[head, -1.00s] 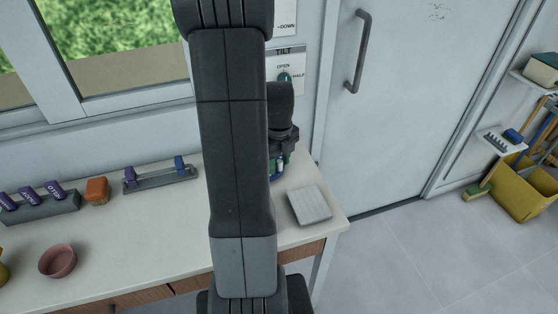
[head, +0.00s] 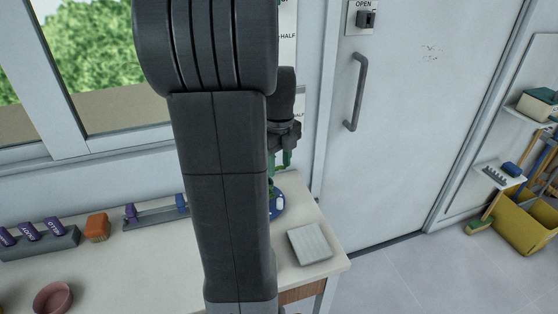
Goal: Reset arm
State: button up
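My arm rises through the middle of the head view and hides part of the bench and wall. Only part of my gripper (head: 284,160) shows, to the right of the arm and above the bench's back right. Its fingers are mostly hidden, with something green beside or behind them, so I cannot tell whether it is open or holds anything. Below it, a round blue item (head: 278,207) with small things on it is partly hidden by my arm.
A door with a handle (head: 356,95) stands right. A yellow bucket (head: 525,222) is on the floor, with free floor before it.

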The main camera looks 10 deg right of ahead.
aim_at(279, 200)
dwell(0.4)
notch_tip(279, 200, down, 14)
jog(key=shift+r+b, duration=0.1)
jog(key=shift+b, duration=0.4)
dwell(0.3)
jog(key=shift+r, duration=0.25)
notch_tip(279, 200, up, 14)
jog(key=p, duration=0.1)
notch_tip(279, 200, down, 14)
jog(key=shift+f+b, duration=0.25)
jog(key=shift+b, duration=0.3)
jog(key=shift+w+d+n, duration=0.4)
jog(key=shift+w+n, duration=0.15)
jog(key=shift+n, duration=0.55)
